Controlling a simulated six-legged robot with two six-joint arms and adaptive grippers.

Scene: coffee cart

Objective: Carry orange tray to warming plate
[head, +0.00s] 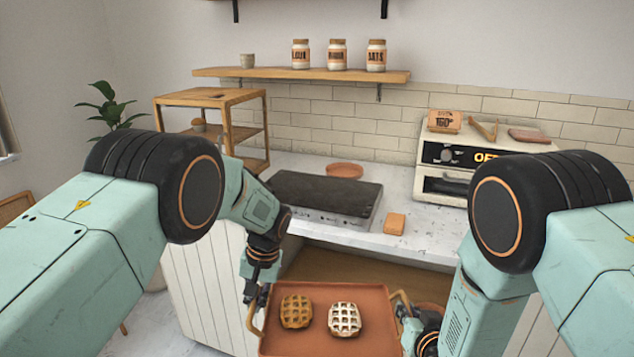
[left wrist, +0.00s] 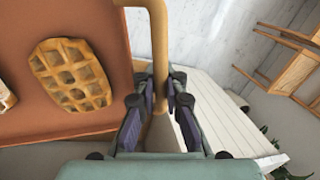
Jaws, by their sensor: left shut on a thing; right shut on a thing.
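The orange tray (head: 305,346) is held in front of the counter, between my two arms. Two waffles lie on it: a brown one (head: 296,311) on the left and a paler one (head: 345,319) on the right. My left gripper (head: 257,300) is shut on the tray's left handle; the left wrist view shows the fingers (left wrist: 160,102) around the tan handle bar (left wrist: 159,45). My right gripper (head: 404,312) is shut on the right handle, partly hidden by my right arm. The dark flat warming plate (head: 325,193) sits on the counter beyond the tray.
An orange block (head: 395,223) lies on the counter right of the plate, and a round orange dish (head: 344,170) behind it. An oven (head: 447,185) stands at the right, a wooden rack (head: 210,98) at the left. The counter's front edge lies between tray and plate.

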